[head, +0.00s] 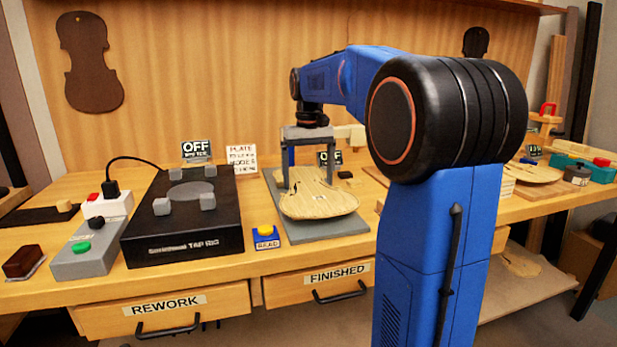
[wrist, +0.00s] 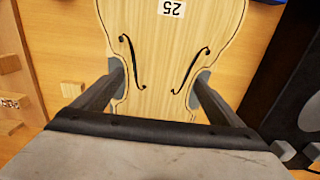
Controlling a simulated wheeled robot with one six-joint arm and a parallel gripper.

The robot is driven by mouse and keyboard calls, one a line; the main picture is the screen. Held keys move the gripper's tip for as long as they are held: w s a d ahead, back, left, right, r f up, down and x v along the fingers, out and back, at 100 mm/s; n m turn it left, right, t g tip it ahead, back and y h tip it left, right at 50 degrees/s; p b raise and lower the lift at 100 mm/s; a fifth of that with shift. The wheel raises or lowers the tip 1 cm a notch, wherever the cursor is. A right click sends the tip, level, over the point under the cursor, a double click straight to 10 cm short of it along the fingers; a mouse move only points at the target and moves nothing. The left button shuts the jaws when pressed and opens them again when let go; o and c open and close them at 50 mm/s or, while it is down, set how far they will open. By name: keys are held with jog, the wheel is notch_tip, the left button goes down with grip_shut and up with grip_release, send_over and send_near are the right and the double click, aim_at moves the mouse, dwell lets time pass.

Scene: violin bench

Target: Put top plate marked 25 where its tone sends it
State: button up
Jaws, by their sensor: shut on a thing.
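Top plate 25 is a pale violin plate with two f-holes and a white label. It shows in the wrist view (wrist: 172,35) and in the head view (head: 318,203). My gripper (wrist: 158,82) is shut on it across the waist, one finger at each side; the gripper also shows in the head view (head: 307,184). The plate is over a grey slab (head: 335,233); I cannot tell whether it touches it. The black tap rig (head: 185,240), with grey supports on top, is to the left. Drawers marked REWORK (head: 165,308) and FINISHED (head: 325,282) look shut.
A blue READ button box (head: 267,240) sits between rig and slab. Displays behind the rig (head: 197,149) and slab (head: 325,158) read OFF. A grey box with a green button (head: 88,255) stands at left. Another pale plate (head: 535,173) lies at right.

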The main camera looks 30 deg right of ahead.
aim_at(308, 183)
jog(key=o, duration=0.8)
jog(key=shift+f, duration=0.1)
notch_tip(308, 183, up, 12)
jog(key=shift+r, duration=0.15)
dwell(0.5)
